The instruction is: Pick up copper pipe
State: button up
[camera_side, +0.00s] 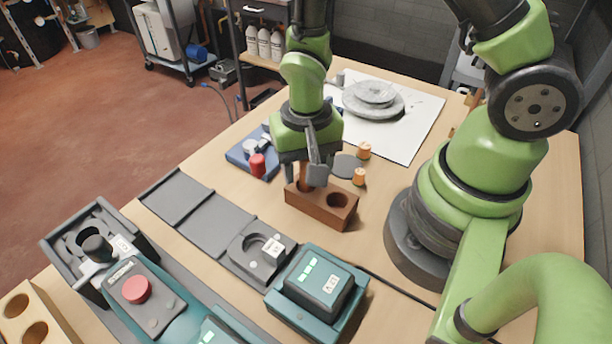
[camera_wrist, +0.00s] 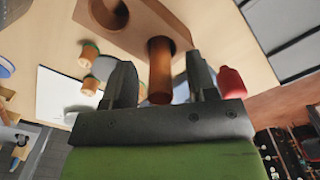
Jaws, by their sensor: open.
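A copper pipe (camera_wrist: 160,72) stands upright in one hole of a brown wooden block (camera_side: 335,207). In the side view the pipe (camera_side: 304,182) shows only as a short piece below my gripper, partly hidden by a finger. My gripper (camera_side: 303,170) is above the left end of the block, pointing down. In the wrist view my gripper (camera_wrist: 160,85) has its fingers apart, one on each side of the pipe, with visible gaps. The block's other hole (camera_side: 337,200) is empty.
Two small copper-coloured fittings (camera_side: 359,176) stand behind the block. A red cylinder (camera_side: 257,165) stands on a blue tray (camera_side: 240,155) to the left. A teal device (camera_side: 318,287) is in front. A white sheet with grey discs (camera_side: 373,98) lies behind. Grey mats (camera_side: 177,195) lie left.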

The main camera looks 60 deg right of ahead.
jog(key=shift+f, duration=0.75)
jog(key=shift+c, duration=0.3)
grip_shut()
jog(key=shift+r, duration=0.15)
notch_tip(320, 180, up, 10)
jog(key=shift+f, duration=0.1)
jog(key=shift+w, duration=0.1)
